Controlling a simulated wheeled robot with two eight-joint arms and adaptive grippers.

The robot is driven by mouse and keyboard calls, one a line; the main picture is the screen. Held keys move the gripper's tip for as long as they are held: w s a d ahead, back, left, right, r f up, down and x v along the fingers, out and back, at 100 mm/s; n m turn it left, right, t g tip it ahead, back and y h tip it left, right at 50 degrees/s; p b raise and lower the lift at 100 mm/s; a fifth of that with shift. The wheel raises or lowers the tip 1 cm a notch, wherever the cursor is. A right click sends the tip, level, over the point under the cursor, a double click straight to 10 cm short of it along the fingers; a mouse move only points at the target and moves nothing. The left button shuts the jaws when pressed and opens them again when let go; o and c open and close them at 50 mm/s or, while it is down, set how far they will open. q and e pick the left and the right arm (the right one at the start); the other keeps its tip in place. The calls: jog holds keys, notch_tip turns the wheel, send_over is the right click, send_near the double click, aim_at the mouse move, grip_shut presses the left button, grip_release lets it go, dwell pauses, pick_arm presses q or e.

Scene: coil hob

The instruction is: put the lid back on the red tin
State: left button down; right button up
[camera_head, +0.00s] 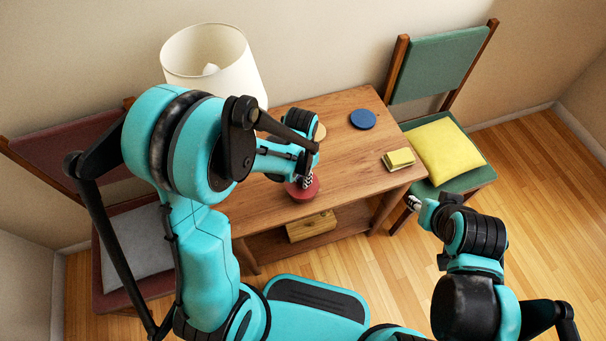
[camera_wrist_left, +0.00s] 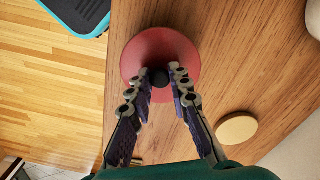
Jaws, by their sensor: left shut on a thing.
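The red round lid with a black knob (camera_wrist_left: 160,52) shows from above in the left wrist view, near the front edge of the wooden table. My left gripper (camera_wrist_left: 162,82) is shut on the knob, one finger on each side. In the head view the red tin and lid show as one red round shape (camera_head: 303,193) below my left gripper (camera_head: 306,180). The tin's body is mostly hidden, and I cannot tell whether the lid touches it. My right gripper (camera_head: 415,203) is off the table's right front side, apart from the tin; its fingers are too small to read.
The table (camera_head: 345,150) also holds a blue disc (camera_head: 363,119), a pale round disc (camera_wrist_left: 237,129), a yellow block-like item (camera_head: 398,159) and a lamp (camera_head: 213,60). A wooden box (camera_head: 311,227) is on the lower shelf. Chairs stand either side. The table's middle right is clear.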

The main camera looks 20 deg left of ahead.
dwell(0.4)
pick_arm(q)
jog(key=c, duration=0.8)
grip_release()
jog(key=shift+c, duration=0.2)
jog(key=shift+r+p, duration=2.55)
jog(key=shift+r, duration=0.95)
grip_shut()
jog(key=shift+f, duration=0.25)
